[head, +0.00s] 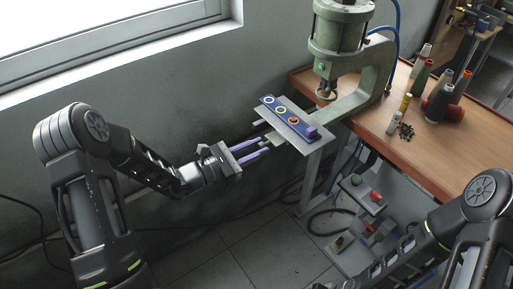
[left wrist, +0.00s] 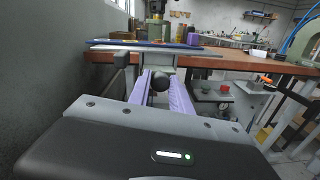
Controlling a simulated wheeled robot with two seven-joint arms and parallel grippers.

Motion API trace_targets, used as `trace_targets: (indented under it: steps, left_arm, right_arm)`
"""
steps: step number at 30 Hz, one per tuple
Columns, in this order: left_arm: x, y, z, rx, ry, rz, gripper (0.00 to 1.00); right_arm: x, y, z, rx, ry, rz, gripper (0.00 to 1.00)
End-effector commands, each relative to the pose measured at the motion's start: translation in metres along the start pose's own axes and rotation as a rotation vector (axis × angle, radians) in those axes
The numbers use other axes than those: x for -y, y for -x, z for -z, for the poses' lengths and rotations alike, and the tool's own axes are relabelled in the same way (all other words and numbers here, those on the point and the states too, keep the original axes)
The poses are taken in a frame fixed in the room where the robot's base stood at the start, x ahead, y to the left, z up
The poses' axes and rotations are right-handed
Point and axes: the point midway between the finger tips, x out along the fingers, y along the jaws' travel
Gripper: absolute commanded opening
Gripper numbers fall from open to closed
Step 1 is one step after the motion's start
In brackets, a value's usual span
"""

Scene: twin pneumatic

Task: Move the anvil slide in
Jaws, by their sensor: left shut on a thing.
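The green press (head: 338,40) stands at the left end of the bench. A green bar (head: 274,139), which looks like the anvil slide, pokes out under a grey plate on the side facing my left arm. My left gripper (head: 265,147) is at the bar's outer end, its lilac fingers shut on a dark round knob. The knob (left wrist: 160,82) shows between the fingers in the left wrist view. The plate hides the bar's middle, so I cannot tell how far it is pulled out. My right arm comes in at lower right; its gripper is out of view.
The grey plate (head: 276,122) bears a blue strip (head: 274,106) with coloured rings and a purple block (head: 311,132). Thread cones (head: 419,77) and small bottles (head: 393,123) stand on the wooden bench (head: 472,146). Valves and a pedal unit (head: 362,195) sit below.

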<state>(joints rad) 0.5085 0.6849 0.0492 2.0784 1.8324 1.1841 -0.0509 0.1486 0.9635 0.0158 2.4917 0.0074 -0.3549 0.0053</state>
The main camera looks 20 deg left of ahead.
Motion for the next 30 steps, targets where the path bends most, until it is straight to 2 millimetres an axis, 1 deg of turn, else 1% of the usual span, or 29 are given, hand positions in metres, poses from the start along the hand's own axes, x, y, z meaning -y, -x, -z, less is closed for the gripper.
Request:
trace_targets:
  steps: [2, 5, 8, 15, 18, 22, 29, 30]
  left_arm:
    - [0.001, -0.003, 0.001, 0.001, 0.0, 0.002, 0.0]
    - [0.001, -0.015, 0.003, 0.001, -0.002, 0.004, 0.0]
    - [0.0, -0.036, 0.005, 0.003, -0.004, 0.005, 0.0]
    - [-0.004, -0.104, 0.008, 0.003, -0.003, 0.004, 0.0]
    - [-0.006, -0.123, 0.006, 0.001, -0.003, 0.003, 0.0]
    - [-0.007, -0.132, 0.002, -0.001, 0.0, 0.001, 0.0]
    - [-0.007, -0.132, 0.0, 0.0, 0.001, 0.0, 0.0]
    - [-0.007, -0.132, 0.0, 0.001, 0.0, 0.0, 0.27]
  right_arm:
    - [-0.001, -0.002, 0.0, 0.0, 0.0, 0.0, 0.41]
    - [-0.003, -0.008, 0.001, -0.002, 0.001, 0.002, 0.41]
    - [-0.005, -0.018, 0.002, -0.004, 0.003, 0.005, 0.41]
    - [-0.014, -0.046, 0.005, -0.011, 0.009, 0.013, 0.41]
    - [-0.016, -0.052, 0.006, -0.012, 0.01, 0.014, 0.41]
    - [-0.016, -0.053, 0.006, -0.013, 0.01, 0.014, 0.41]
    - [-0.016, -0.051, 0.006, -0.014, 0.01, 0.014, 0.41]
    - [-0.016, -0.051, 0.006, -0.014, 0.01, 0.014, 0.41]
